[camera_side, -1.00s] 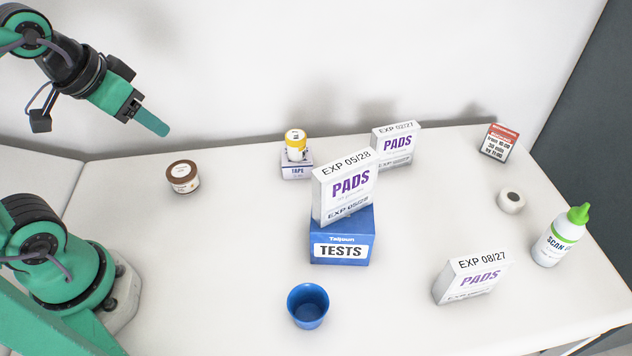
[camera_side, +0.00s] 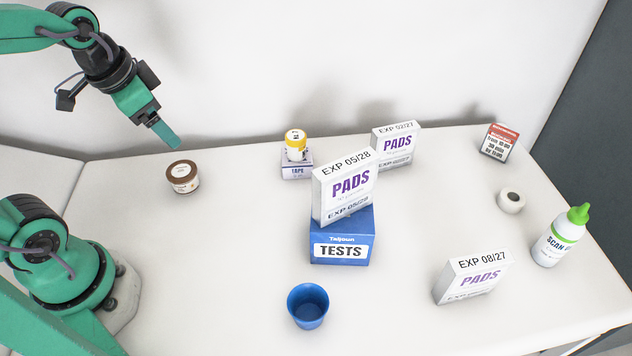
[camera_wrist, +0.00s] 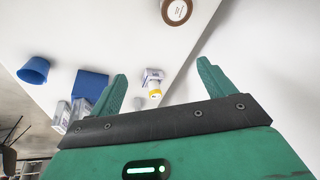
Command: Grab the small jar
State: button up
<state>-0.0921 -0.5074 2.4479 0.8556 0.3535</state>
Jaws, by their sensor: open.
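A small round jar with a brown lid and white label (camera_side: 183,177) stands upright on the table at the left in the side view. It also shows at the top edge of the wrist view (camera_wrist: 176,12), partly cut off. A small white and yellow container (camera_side: 295,145) stands on a white TAPE box (camera_side: 297,168); it shows between my fingers in the wrist view (camera_wrist: 154,94), farther off. My gripper (camera_side: 165,135) is above the table, pointing down and right, above and slightly left of the brown-lidded jar. It is open and empty, touching nothing.
A PADS box (camera_side: 345,188) stands on a blue TESTS box (camera_side: 340,244) mid-table. A blue cup (camera_side: 308,305) is in front. More PADS boxes (camera_side: 397,146) (camera_side: 472,277), a white roll (camera_side: 511,200) and a green-capped bottle (camera_side: 560,237) stand farther right. The table around the brown-lidded jar is clear.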

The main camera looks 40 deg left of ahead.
aim_at(180, 169)
jog(key=w+a+f+m+g, duration=0.1)
jog(key=a+f+m, duration=0.1)
jog(key=f, duration=0.1)
jog(key=w+a+f+m+g, duration=0.1)
jog(key=a+f+m, duration=0.1)
jog(key=f, duration=0.2)
jog(key=w+a+f+m+g, duration=0.1)
jog(key=a+f+m, duration=0.1)
jog(key=f, duration=0.2)
jog(key=shift+w+a+m+g, duration=0.2)
jog(key=shift+w+m+g, duration=0.1)
jog(key=shift+g, duration=0.1)
jog(key=shift+a+f+m, duration=0.25)
jog(key=shift+f+m, duration=0.05)
jog(key=shift+f, duration=0.15)
jog(key=shift+f, duration=0.1)
jog(key=shift+f, duration=1.2)
jog(key=shift+f, duration=0.15)
jog(key=shift+d+f, duration=0.1)
jog(key=shift+f, duration=2.35)
